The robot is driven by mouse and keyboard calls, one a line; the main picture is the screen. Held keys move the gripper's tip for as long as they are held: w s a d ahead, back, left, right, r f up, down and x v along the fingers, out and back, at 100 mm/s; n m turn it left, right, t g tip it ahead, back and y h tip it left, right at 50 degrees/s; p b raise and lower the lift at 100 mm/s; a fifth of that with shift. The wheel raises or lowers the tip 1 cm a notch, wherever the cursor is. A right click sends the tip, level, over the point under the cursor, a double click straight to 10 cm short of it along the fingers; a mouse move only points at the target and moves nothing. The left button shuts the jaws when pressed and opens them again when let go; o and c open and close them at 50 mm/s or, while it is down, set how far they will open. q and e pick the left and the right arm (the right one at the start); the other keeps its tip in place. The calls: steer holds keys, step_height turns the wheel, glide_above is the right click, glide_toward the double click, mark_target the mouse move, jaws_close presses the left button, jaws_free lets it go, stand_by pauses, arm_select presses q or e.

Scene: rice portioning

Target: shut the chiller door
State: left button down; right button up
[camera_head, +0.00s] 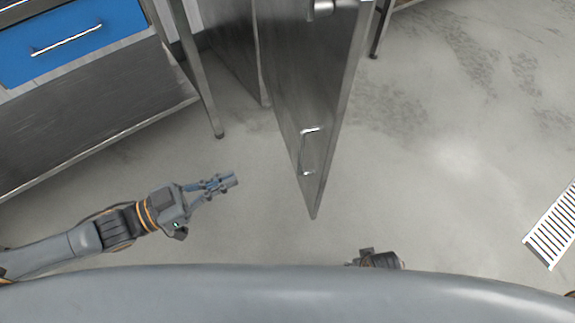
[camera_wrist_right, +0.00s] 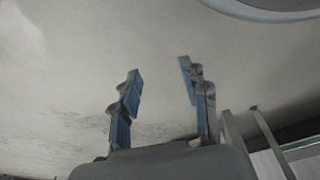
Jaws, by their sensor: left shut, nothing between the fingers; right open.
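The chiller door (camera_head: 300,75) is a grey metal panel that stands open, its free edge pointing toward me, with a bar handle (camera_head: 305,152) near that edge. My left gripper (camera_head: 229,181) is shut and empty, to the left of the door and apart from it. My right gripper shows in the right wrist view (camera_wrist_right: 160,80) with its two blue-padded fingers apart and nothing between them. In the head view only a small dark part of my right arm shows at the bottom, and the right fingers are hidden there.
A steel table (camera_head: 90,115) with a blue drawer (camera_head: 70,40) stands at the left, its leg (camera_head: 205,90) left of the door. A floor drain grate (camera_head: 553,228) lies at the far right. The floor (camera_head: 440,160) right of the door is clear.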

arm_select(q)
steer(key=b+x, duration=0.1)
steer(key=x, duration=1.3)
arm_select(e)
steer(key=r, duration=0.1)
steer(key=w+r, duration=0.1)
steer(key=r, duration=0.2)
steer(key=shift+w+a, duration=0.15)
steer(key=shift+w, duration=0.2)
arm_select(q)
steer(key=shift+w, duration=0.1)
